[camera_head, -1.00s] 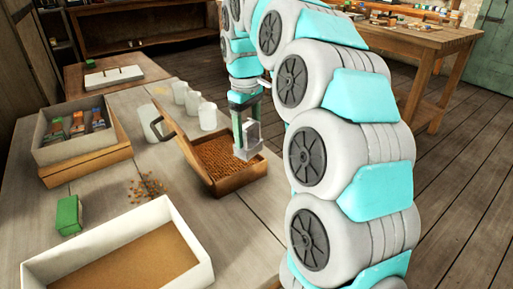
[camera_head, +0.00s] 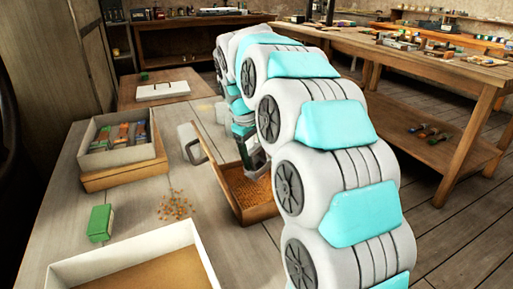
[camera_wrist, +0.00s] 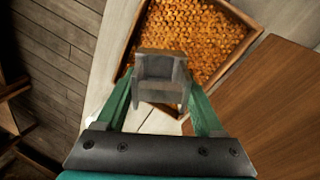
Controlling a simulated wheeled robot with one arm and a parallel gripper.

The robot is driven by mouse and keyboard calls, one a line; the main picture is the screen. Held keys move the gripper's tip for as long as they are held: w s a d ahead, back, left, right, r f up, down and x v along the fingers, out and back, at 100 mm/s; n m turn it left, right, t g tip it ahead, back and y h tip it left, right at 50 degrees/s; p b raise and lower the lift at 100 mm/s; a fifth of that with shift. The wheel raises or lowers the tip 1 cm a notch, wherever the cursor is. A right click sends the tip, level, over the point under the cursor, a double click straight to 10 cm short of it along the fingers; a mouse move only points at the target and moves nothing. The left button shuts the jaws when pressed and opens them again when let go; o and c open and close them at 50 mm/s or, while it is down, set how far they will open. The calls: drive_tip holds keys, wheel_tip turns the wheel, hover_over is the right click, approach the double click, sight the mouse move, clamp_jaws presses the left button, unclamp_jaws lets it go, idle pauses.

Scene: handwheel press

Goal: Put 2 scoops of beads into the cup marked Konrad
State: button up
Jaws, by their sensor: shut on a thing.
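My gripper (camera_wrist: 160,98) is shut on a grey, square-sided scoop (camera_wrist: 160,82), held between its green fingers in the wrist view. The scoop is over one end of an open wooden box of orange beads (camera_wrist: 208,38). In the head view the scoop (camera_head: 258,160) shows partly beside my arm, at the box's far end (camera_head: 262,214). I cannot tell whether it touches the beads or holds any. A white cup (camera_head: 220,113) shows partly behind my arm. No name is readable, so I cannot tell which cup is Konrad's.
Loose beads (camera_head: 174,206) lie on the table near a green box (camera_head: 100,222).

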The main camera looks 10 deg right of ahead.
sight(250, 172)
drive_tip(key=shift+a+f+b, duration=0.15)
drive_tip(key=shift+f+b, duration=0.45)
drive_tip(key=shift+b, duration=0.15)
drive_tip(key=shift+s+a+f+t+h+b, duration=0.2)
drive_tip(key=shift+f+t+h+b, duration=0.3)
drive_tip(key=shift+b, duration=0.35)
drive_tip(key=shift+s+a+f, duration=0.2)
drive_tip(key=shift+a+f, duration=0.05)
drive_tip(key=shift+f, duration=0.4)
drive_tip(key=shift+s+a+f, duration=0.15)
drive_tip(key=shift+a+f, duration=0.1)
drive_tip(key=shift+f, duration=0.4)
